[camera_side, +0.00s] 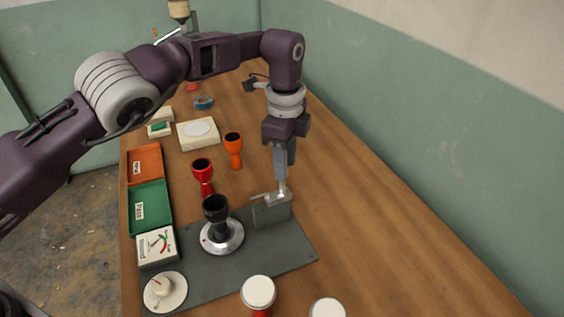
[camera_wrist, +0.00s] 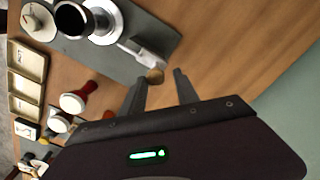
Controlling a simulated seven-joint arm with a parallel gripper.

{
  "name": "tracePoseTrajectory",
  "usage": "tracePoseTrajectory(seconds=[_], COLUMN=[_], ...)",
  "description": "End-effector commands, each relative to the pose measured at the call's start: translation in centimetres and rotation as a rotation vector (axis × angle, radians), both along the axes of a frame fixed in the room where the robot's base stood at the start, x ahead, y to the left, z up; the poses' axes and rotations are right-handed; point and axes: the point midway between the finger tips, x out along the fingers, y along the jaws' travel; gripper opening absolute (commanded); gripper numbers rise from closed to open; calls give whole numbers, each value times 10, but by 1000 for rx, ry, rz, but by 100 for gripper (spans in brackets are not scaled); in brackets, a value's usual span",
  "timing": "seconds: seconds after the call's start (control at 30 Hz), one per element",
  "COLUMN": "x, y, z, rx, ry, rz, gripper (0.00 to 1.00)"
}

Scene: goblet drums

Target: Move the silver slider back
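The silver slider (camera_side: 268,197) sits on top of an upright grey block (camera_side: 272,212) at the right of a grey plate. In the wrist view the slider (camera_wrist: 135,50) is a pale bar, with a tan knob (camera_wrist: 155,75) near its end. My gripper (camera_side: 282,190) points down at the slider's right end. In the wrist view my gripper (camera_wrist: 159,80) is open, its fingers apart with the tan knob showing between the tips. I cannot tell whether the fingers touch the slider.
Red (camera_side: 203,175) and orange (camera_side: 233,148) goblets stand behind. White-topped drums (camera_side: 258,291) stand in front. The table right of the block is clear, with a wall beyond.

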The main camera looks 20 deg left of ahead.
Motion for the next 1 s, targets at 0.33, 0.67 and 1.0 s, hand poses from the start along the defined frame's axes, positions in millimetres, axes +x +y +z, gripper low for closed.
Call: tracePoseTrajectory(seconds=[0.33, 0.67, 1.0], x=[-2, -8, -38], y=[1, 6, 35], z=[-1, -1, 8], rx=[3, 5, 1], ry=[7, 12, 9], rz=[0, -1, -3], gripper=[47, 47, 47])
